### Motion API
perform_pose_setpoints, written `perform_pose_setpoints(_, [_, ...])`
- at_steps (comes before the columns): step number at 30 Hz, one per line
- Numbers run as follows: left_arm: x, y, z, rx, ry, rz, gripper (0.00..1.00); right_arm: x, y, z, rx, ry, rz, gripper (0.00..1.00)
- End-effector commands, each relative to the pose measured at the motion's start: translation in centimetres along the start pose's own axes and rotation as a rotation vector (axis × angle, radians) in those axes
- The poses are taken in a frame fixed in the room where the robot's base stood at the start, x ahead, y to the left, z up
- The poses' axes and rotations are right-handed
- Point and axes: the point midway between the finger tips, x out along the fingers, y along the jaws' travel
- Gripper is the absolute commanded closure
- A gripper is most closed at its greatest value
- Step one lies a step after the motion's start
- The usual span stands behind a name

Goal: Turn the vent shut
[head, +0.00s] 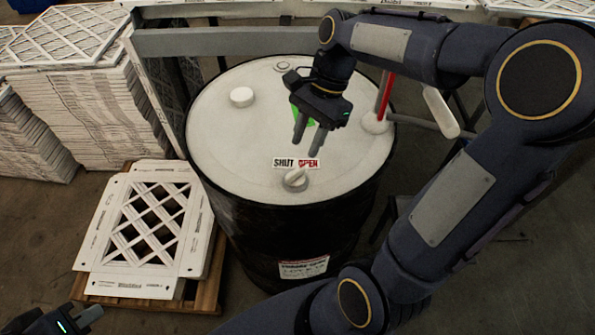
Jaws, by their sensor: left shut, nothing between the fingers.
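The knob's ridge slants up to the right, toward the OPEN side. My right gripper (308,146) is above the lid, just behind the label, with its fingers pointing down and a gap between them. It is empty and apart from the knob. My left gripper (86,318) is at the bottom left corner, partly cut off, far from the drum.
A green patch (299,114) on the lid is partly hidden by my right gripper. A white cap (241,97) and a red upright piece (385,95) are also on the lid. Boxed filters (190,215) lie on a pallet at left, with taller stacks (75,110) behind.

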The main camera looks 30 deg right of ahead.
Motion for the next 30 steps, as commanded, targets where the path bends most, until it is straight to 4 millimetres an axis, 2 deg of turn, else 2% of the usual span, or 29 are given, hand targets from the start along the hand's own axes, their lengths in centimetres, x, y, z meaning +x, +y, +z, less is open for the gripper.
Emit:
perform_pose_setpoints(12, [0.5, -0.2, 0.2, 0.0, 0.001, 0.0, 1.0, 6.2, 0.1, 0.1, -0.002, -0.001, 0.003, 0.67])
perform_pose_setpoints(17, [0.6, -0.3, 0.3, 0.0, 0.001, 0.0, 1.0, 7.1, 0.1, 0.1, -0.003, 0.0, 0.0, 0.67])
perform_pose_setpoints(24, [0.6, -0.3, 0.3, 0.0, 0.001, 0.0, 1.0, 7.2, 0.1, 0.1, -0.003, 0.0, -0.001, 0.67])
perform_pose_setpoints(26, [0.6, -0.3, 0.3, 0.0, 0.001, 0.0, 1.0, 7.2, 0.1, 0.1, -0.003, 0.0, -0.001, 0.72])
perform_pose_setpoints(30, [0.6, -0.3, 0.3, 0.0, 0.0, 0.0, 1.0, 7.2, 0.1, 0.1, -0.003, 0.0, -0.001, 0.91])
